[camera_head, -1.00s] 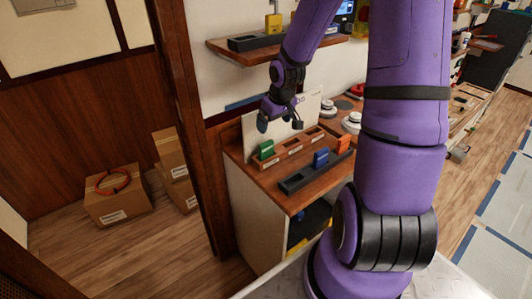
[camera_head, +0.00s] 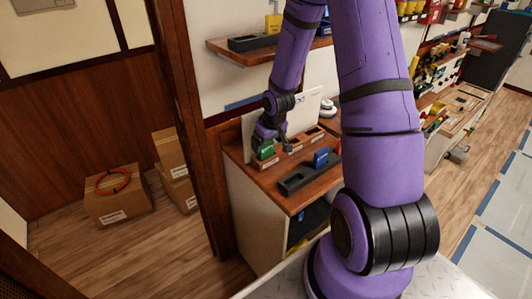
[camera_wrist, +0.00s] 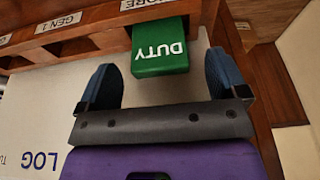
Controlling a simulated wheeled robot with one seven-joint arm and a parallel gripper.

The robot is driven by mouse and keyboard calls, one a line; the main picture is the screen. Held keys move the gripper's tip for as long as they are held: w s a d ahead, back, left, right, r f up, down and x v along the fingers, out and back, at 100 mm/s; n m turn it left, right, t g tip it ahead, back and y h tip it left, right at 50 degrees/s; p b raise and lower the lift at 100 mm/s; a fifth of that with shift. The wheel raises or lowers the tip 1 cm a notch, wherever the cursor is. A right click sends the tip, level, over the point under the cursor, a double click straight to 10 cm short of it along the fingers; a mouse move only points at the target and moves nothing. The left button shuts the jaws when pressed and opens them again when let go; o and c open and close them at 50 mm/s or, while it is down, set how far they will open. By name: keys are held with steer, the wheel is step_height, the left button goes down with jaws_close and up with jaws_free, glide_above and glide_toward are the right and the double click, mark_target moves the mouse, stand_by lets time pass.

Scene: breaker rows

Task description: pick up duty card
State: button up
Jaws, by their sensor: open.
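The duty card is a green block with white "DUTY" lettering (camera_wrist: 160,48), upper middle of the wrist view. It stands at the wooden rack beside a label ending in "ORE". In the head view the green card (camera_head: 266,150) shows at the left end of the rack, partly covered by my gripper. My gripper (camera_wrist: 163,78) is open and empty, with one blue-padded finger to each side of the card's near end. The card lies mostly ahead of the fingertips, and I see no contact. My gripper (camera_head: 270,140) also shows low over the counter in the head view.
A white board with "LOG" on it (camera_wrist: 30,120) is close by the gripper. A dark tray (camera_head: 300,181) with a blue block (camera_head: 320,157) lies on the counter in front of the rack. A wooden post (camera_head: 195,130) stands left of the counter. Boxes sit on the floor beyond.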

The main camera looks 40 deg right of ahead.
steer(key=shift+x, duration=0.95)
steer(key=c, duration=1)
steer(key=shift+r, duration=0.1)
